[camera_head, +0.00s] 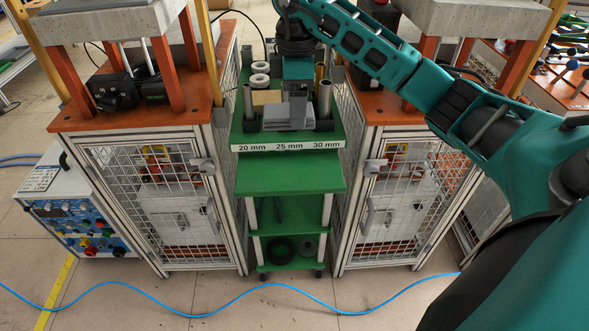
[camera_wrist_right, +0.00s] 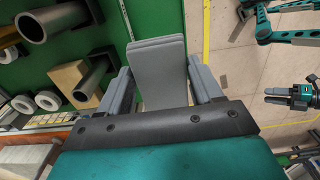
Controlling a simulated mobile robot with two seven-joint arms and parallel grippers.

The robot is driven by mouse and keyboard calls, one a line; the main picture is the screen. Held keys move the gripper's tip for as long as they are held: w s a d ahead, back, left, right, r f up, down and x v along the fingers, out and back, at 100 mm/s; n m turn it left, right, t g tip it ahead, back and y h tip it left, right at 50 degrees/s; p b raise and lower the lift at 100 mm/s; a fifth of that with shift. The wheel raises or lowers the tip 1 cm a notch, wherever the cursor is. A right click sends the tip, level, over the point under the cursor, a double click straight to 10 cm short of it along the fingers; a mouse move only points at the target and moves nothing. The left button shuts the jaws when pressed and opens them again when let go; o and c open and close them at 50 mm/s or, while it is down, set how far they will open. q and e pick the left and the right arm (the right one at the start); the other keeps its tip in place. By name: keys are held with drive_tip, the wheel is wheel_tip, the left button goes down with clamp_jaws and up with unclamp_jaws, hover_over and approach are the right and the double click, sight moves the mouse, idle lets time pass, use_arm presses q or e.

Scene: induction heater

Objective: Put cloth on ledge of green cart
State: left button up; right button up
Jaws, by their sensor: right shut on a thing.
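My right gripper (camera_head: 298,92) reaches down over the front part of the green cart (camera_head: 335,141). It is shut on a folded grey cloth (camera_head: 287,119). In the right wrist view, the cloth (camera_wrist_right: 158,70) extends flat from between the grey fingers (camera_wrist_right: 160,88). In the head view it is above the cart's top, behind the size-label strip (camera_head: 288,146); whether it touches the surface cannot be told. A green ledge (camera_head: 290,176) juts out below the strip and is bare. My left gripper does not show in the head view.
Metal pipes (camera_head: 325,98), white rings (camera_head: 260,80) and a wooden block (camera_head: 266,97) stand on the cart top around the gripper. Caged benches flank the cart.

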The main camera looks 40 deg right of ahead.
drive_tip(key=b, duration=0.2)
hover_over(296, 175)
wheel_tip(296, 175, down, 10)
drive_tip(key=shift+d+f, duration=0.1)
wheel_tip(296, 175, down, 4)
drive_tip(key=shift+f+b, duration=0.25)
drive_tip(key=shift+b, duration=0.1)
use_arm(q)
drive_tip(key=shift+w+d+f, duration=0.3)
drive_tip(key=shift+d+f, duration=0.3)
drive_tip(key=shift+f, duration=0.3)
use_arm(e)
drive_tip(key=shift+f, duration=0.2)
drive_tip(key=shift+f, duration=0.2)
drive_tip(key=o, duration=0.7)
drive_tip(key=shift+o, duration=0.2)
drive_tip(key=shift+r, duration=0.15)
